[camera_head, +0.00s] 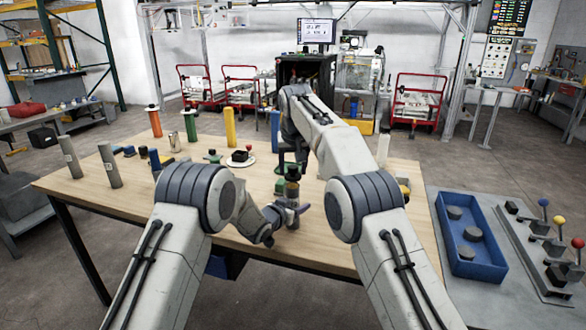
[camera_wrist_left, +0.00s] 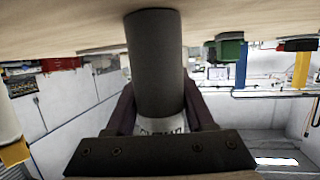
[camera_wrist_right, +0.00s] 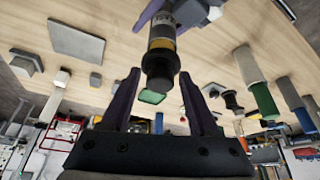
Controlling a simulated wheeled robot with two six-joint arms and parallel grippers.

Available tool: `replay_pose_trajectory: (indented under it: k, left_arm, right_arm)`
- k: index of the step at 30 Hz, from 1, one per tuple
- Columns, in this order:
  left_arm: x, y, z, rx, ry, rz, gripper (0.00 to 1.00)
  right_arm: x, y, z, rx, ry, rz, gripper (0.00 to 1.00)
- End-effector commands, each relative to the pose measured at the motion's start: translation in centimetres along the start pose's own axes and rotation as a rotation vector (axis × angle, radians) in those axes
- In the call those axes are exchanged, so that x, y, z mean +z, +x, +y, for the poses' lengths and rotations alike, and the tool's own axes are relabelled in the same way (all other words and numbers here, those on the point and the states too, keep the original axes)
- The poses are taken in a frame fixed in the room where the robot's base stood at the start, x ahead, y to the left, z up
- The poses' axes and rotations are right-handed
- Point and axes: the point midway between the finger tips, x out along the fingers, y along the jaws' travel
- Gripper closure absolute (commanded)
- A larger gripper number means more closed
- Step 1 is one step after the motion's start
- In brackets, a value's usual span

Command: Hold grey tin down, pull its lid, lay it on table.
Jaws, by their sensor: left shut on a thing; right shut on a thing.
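The grey tin (camera_head: 292,221) stands upright on the wooden table, with a dark lid (camera_wrist_right: 158,66) on top and a pale and yellow label band below it. My left gripper (camera_head: 289,209) is shut around the tin's body low down; its fingers are also on both sides of the dark grey body (camera_wrist_left: 155,65) in the left wrist view. My right gripper (camera_wrist_right: 159,77) comes from above, its fingertips on either side of the lid, shut on it. The lid still appears seated on the tin. The finger contact is partly hidden in the head view.
Several cylinders stand on the table (camera_head: 95,200), including an orange one (camera_head: 154,122) and a yellow one (camera_head: 230,126) at the back. A white plate (camera_head: 250,163) holds a dark block. A blue tray (camera_head: 466,268) lies to the right. Table front left is clear.

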Motion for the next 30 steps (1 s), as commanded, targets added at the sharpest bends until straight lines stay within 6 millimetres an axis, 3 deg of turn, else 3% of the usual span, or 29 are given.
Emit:
replay_pose_trajectory:
  k: [5, 6, 9, 21, 26, 30]
  left_arm:
    - [0.0, 0.0, 0.0, 0.0, 0.0, 0.001, 1.0]
    - [0.0, 0.0, 0.0, 0.0, 0.0, 0.001, 0.43]
    - [0.0, 0.0, 0.0, 0.0, 0.0, 0.001, 0.12]
    - [-0.1, -0.5, 0.0, 0.0, 0.0, 0.001, 0.12]
    - [-0.1, -2.7, -0.1, -0.002, 0.0, 0.0, 0.12]
    - [-0.1, -5.5, -0.1, -0.002, 0.0, -0.001, 0.12]
  right_arm:
    - [0.0, 0.0, 0.0, 0.0, 0.0, 0.0, 0.9]
    - [0.0, 0.0, 0.0, 0.0, 0.0, 0.0, 0.9]
    - [0.0, 0.0, 0.0, 0.0, 0.0, 0.0, 0.9]
    - [0.0, 0.0, 0.0, 0.0, 0.0, 0.0, 0.91]
    - [0.0, 0.0, 0.0, 0.0, 0.0, 0.0, 0.91]
    - [0.0, 0.0, 0.0, 0.0, 0.0, 0.0, 0.91]
